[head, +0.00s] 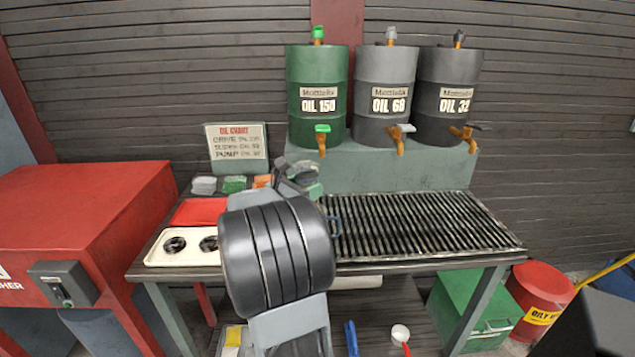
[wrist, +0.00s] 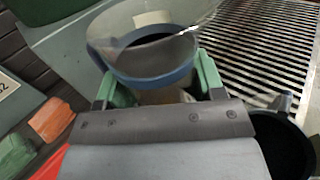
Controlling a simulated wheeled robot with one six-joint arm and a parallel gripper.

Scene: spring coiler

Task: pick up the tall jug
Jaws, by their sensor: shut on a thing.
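A jug (wrist: 150,60) with a wide grey mouth, a pale spout and a blue-grey band stands upright between the green fingers of my gripper (wrist: 158,88) in the wrist view. The gripper is shut on it, with a finger on either side. Its lower body is mostly hidden by the gripper, so I cannot tell its height or whether it touches the bench. In the head view my gripper (head: 304,183) is at the back of the bench, and my arm hides much of the area around it.
A dark open container (wrist: 284,145) stands right of my gripper in the wrist view. The slatted drain grate (head: 420,222) is clear on the right. Three oil drums (head: 319,75) with taps stand on a raised ledge (head: 440,170) behind. Folded cloths (head: 234,184) and a red tray (head: 199,211) lie left.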

